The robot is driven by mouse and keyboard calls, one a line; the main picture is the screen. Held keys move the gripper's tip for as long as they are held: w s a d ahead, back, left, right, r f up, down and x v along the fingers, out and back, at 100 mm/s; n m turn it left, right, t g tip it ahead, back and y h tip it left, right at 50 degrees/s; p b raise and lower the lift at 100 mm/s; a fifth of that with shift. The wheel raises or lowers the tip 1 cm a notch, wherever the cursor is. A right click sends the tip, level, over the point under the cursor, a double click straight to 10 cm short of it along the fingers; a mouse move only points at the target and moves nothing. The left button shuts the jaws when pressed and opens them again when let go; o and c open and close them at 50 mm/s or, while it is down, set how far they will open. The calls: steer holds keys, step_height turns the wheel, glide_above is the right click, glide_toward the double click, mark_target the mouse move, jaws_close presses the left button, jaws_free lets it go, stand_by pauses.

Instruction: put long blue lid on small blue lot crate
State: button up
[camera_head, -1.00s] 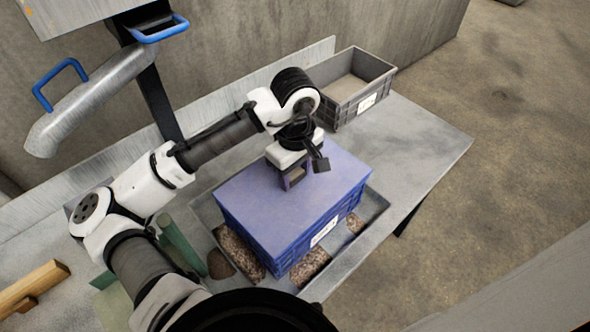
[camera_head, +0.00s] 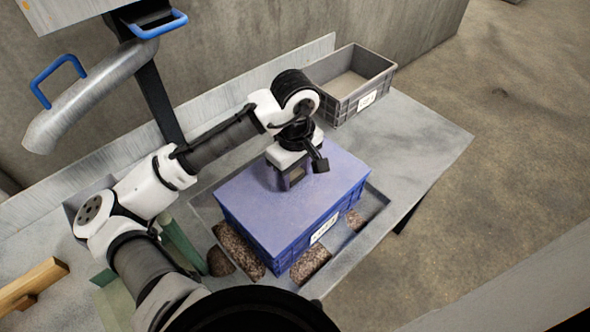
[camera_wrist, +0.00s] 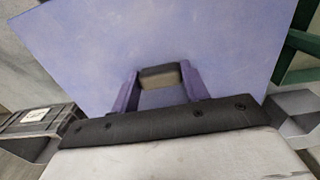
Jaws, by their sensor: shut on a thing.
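The long blue lid (camera_head: 253,202) is a flat blue-violet panel with a raised handle. It lies over the top of the small blue lot crate (camera_head: 289,247), which has a white label on its near side. The lid looks level and its edges line up with the crate's; whether it is fully seated I cannot tell. My gripper (camera_head: 291,181) points down at the middle of the lid, shut on its handle. In the wrist view the lid (camera_wrist: 220,50) fills most of the picture, and the dark handle bar (camera_wrist: 160,76) sits at my gripper.
The crate stands in a shallow metal tray (camera_head: 372,222) with grain-like brown clumps (camera_head: 310,264) around it. A grey crate (camera_head: 352,100) stands at the back right. A metal chute with blue handles (camera_head: 90,95) is at upper left. The table's right side (camera_head: 425,150) is clear.

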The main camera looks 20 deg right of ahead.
stand_by(0.3)
steer(key=o, duration=1.3)
steer(key=shift+o, duration=0.2)
step_height(320, 180, up, 14)
steer(key=shift+f, duration=0.15)
steer(key=shift+s, duration=0.1)
